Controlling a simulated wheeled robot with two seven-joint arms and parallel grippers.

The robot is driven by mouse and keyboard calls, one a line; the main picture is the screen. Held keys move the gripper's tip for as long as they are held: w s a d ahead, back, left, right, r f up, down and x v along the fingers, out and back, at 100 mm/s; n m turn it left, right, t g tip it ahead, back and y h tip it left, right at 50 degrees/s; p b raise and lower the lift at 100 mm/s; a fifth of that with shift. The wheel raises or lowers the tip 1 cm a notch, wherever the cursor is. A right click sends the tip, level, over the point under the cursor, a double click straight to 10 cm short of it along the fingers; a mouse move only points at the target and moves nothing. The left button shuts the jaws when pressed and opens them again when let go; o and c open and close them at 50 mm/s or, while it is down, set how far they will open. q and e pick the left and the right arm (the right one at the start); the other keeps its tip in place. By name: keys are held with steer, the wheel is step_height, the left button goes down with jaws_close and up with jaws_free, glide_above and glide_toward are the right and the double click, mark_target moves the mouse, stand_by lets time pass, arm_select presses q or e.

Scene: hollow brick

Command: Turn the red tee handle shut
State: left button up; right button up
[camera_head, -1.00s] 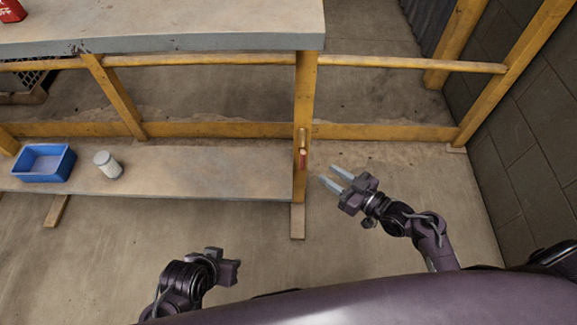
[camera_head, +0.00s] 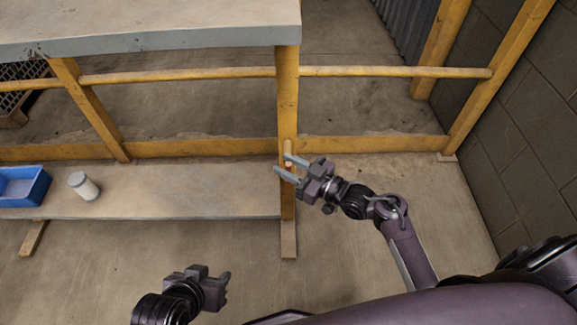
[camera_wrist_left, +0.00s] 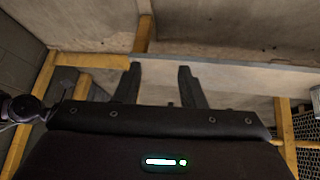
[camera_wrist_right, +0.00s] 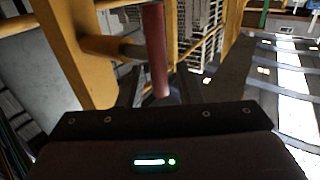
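The red tee handle (camera_wrist_right: 157,50) is a red bar on a short metal stem at the yellow post (camera_wrist_right: 85,50) in the right wrist view. Only a small bit of it (camera_head: 289,166) shows in the head view, low on the post and between my fingers. My right gripper (camera_head: 283,164) is open, its two fingers apart at the handle. In the right wrist view the bar's lower end appears between the dark fingers; I cannot tell whether they touch it. My left gripper (camera_head: 224,283) is open and empty, low in the head view and away from the post; its parted fingers show in the left wrist view (camera_wrist_left: 159,82).
A grey-topped bench (camera_head: 150,42) stands on the yellow frame, with a low shelf (camera_head: 190,190) below. A blue bin (camera_head: 42,188) and a white canister (camera_head: 84,186) are on the shelf at left. A block wall (camera_head: 520,120) is at right. Floor in front is clear.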

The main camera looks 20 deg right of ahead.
jaws_close()
